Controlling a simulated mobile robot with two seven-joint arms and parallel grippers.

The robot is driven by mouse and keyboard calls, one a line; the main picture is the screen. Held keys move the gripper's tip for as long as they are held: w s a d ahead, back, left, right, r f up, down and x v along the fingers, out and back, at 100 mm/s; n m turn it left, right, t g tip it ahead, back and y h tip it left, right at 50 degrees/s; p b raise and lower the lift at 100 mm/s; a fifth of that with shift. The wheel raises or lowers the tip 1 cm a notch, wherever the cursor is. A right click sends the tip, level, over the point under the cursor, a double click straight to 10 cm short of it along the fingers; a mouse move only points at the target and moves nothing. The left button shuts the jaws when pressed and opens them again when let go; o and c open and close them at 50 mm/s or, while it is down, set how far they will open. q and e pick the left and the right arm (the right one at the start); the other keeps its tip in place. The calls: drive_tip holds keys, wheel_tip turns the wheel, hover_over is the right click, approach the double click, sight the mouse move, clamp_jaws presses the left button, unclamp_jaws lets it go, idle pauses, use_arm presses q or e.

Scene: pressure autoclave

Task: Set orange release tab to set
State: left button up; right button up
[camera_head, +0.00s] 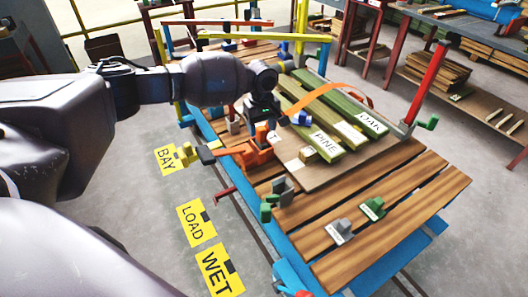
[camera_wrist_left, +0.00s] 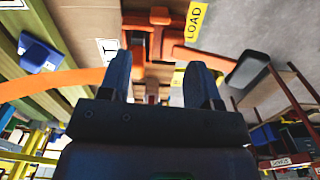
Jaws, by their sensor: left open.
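An orange bracket-like mechanism (camera_head: 252,154) sits at the left edge of the wooden cart deck, with an orange arm reaching left to a dark block. It also shows in the left wrist view (camera_wrist_left: 160,42), beyond the fingertips, its orange arm running right to a dark grip (camera_wrist_left: 250,69). Which part of it is the release tab, I cannot tell. My left gripper (camera_head: 268,124) is just above and behind the mechanism. In the wrist view its two dark fingers (camera_wrist_left: 160,80) are apart, with nothing clearly held between them. My right gripper is not in view.
Green boards labelled PINE and OAK (camera_head: 340,120) lie under an orange strap (camera_head: 345,84). Grey (camera_head: 340,232) and green (camera_head: 371,209) blocks sit on the slatted deck. A red post (camera_head: 428,82) stands right. Yellow floor signs (camera_head: 197,222) lie left of the cart.

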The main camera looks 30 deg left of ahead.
sight(262, 152)
use_arm(q)
drive_tip(key=shift+n, duration=0.6)
wheel_tip(262, 152, down, 10)
drive_tip(key=shift+r+b, duration=0.25)
drive_tip(key=shift+b, duration=1)
drive_tip(key=shift+f, duration=0.65)
